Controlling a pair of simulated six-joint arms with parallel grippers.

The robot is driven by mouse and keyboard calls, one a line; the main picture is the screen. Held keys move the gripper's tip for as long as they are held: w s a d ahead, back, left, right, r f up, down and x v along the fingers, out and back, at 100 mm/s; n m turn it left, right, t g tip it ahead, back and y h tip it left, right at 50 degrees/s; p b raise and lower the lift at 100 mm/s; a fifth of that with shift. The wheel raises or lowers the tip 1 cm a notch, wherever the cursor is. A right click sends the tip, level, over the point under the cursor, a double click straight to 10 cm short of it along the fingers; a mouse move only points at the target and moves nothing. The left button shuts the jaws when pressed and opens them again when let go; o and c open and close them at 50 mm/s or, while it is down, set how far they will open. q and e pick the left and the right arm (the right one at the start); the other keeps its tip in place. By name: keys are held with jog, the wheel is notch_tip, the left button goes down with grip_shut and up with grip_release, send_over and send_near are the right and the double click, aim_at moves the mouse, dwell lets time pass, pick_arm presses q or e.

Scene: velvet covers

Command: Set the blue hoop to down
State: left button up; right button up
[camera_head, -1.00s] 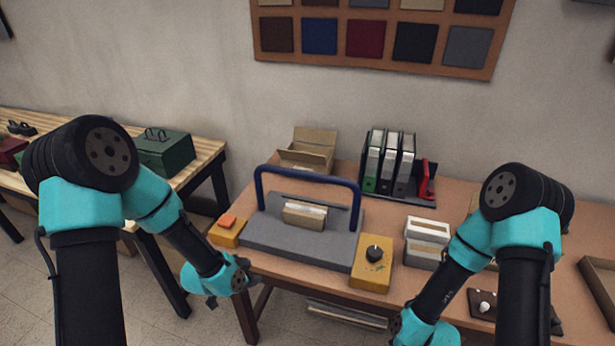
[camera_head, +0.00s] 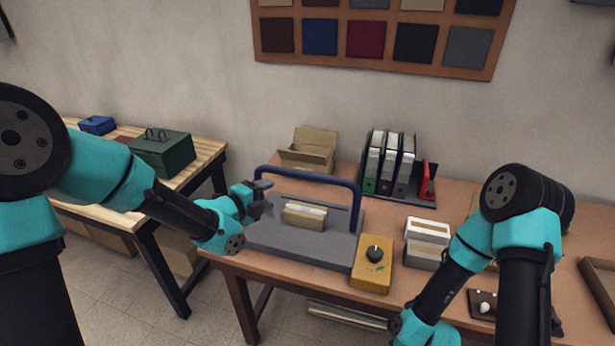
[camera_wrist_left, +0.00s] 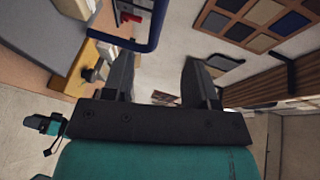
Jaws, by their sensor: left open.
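The blue hoop (camera_head: 307,172) stands upright over a grey base (camera_head: 300,246) on the brown table. A beige block (camera_head: 304,216) sits on the base beneath the hoop. My left gripper (camera_head: 264,194) is at the hoop's left side, close to its left upright, which it partly hides. In the left wrist view, the hoop (camera_wrist_left: 155,30) shows beyond the open fingers (camera_wrist_left: 160,80), with nothing between the fingertips. I cannot tell from the head view whether the gripper touches the hoop. My right arm is at the lower right, and its fingertips are not visible.
A yellow box with a black knob (camera_head: 371,266) stands right of the base. White boxes (camera_head: 427,243), binders (camera_head: 391,163) and an open cardboard box (camera_head: 308,151) stand farther right and behind. A green case (camera_head: 163,153) sits on the left table.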

aim_at(304, 177)
pick_arm(q)
jog(key=x, duration=1.7)
jog(key=shift+d+f, duration=0.1)
jog(key=shift+d, duration=0.05)
jog(key=shift+c, duration=0.4)
grip_shut()
